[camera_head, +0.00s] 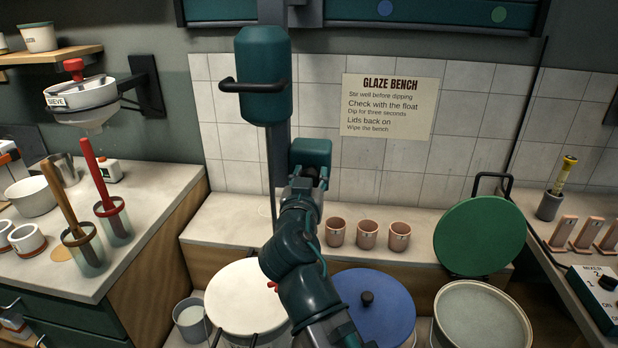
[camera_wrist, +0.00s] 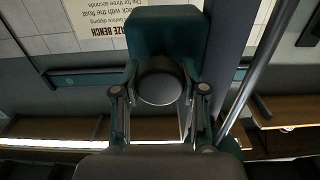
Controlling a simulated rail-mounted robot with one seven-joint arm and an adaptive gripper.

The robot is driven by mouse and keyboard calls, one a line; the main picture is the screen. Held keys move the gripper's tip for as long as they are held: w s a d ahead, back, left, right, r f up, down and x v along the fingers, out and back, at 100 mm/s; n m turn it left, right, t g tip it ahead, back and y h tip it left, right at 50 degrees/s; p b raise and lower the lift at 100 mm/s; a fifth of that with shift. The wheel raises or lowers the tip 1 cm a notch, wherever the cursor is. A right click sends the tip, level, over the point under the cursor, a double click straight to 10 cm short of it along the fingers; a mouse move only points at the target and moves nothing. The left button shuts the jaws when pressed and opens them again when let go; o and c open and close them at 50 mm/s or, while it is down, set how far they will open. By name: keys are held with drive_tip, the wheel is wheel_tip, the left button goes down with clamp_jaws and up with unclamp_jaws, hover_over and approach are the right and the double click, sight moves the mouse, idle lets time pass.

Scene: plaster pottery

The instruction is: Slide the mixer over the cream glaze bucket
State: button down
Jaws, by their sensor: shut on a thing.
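The mixer has a dark green motor body (camera_head: 263,80) with a black handle, hung high in front of the tiled wall. Its thin shaft (camera_head: 272,185) runs down behind my arm, where its lower end is hidden. A green block (camera_head: 311,152) beside the column carries a dark round knob. My gripper (camera_head: 309,178) is shut on this knob (camera_wrist: 158,84); the fingers stand on both sides of it in the wrist view. The cream glaze bucket, lower left of my arm, has a cream lid (camera_head: 240,298) on; my arm covers its right part.
A blue-lidded bucket (camera_head: 378,308) stands right of my arm. An open bucket (camera_head: 483,318) stands farther right, with a green lid (camera_head: 480,236) upright behind it. Several pink cups (camera_head: 367,235) line the ledge. A small grey pail (camera_head: 190,320) stands left of the cream bucket.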

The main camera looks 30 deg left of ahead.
drive_tip(key=c, duration=0.6)
unclamp_jaws()
drive_tip(key=shift+c, duration=0.2)
drive_tip(key=shift+s, duration=0.15)
drive_tip(key=v, duration=0.7)
drive_tip(key=shift+s+d, duration=0.1)
